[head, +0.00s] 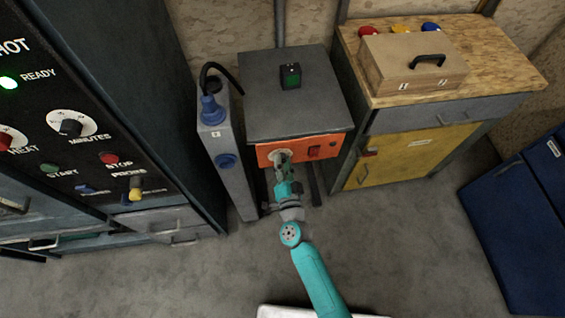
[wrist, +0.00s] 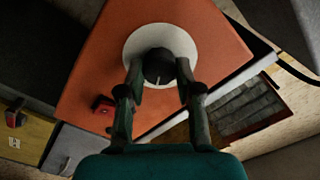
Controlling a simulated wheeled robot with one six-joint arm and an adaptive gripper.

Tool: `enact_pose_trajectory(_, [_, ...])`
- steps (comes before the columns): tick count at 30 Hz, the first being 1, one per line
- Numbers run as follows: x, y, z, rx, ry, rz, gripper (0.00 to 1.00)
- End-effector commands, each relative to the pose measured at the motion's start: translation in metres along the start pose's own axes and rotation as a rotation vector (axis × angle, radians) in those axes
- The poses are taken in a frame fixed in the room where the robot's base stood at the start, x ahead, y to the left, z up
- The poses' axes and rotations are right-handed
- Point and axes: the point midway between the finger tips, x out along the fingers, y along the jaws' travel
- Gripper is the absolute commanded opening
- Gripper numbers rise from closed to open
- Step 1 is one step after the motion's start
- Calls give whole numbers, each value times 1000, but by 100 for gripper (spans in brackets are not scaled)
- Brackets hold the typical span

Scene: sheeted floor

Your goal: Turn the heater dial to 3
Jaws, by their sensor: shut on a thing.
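The heater is a dark grey box (head: 290,107) with an orange front panel (head: 328,150). The panel also fills much of the wrist view (wrist: 185,30). In the wrist view the dial is a black knob (wrist: 159,64) on a round white plate (wrist: 188,43). A light line shows on the knob, but I cannot read any numbers on the plate. My gripper (wrist: 160,82) has its two fingers on either side of the knob, shut on it. In the head view my gripper (head: 281,163) covers most of the dial.
A red switch (head: 314,153) sits right of the dial. A grey socket post (head: 228,150) with a blue plug (head: 212,110) stands close left. A yellow-doored workbench (head: 412,157) bears a wooden case (head: 411,66). A blue cabinet (head: 520,220) is at right. The front floor is clear.

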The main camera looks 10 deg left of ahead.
Motion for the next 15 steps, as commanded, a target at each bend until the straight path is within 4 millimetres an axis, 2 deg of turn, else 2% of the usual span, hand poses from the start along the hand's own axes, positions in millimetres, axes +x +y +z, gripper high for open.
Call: enact_pose_trajectory(15, [0, 2, 0, 489, 0, 1, 0])
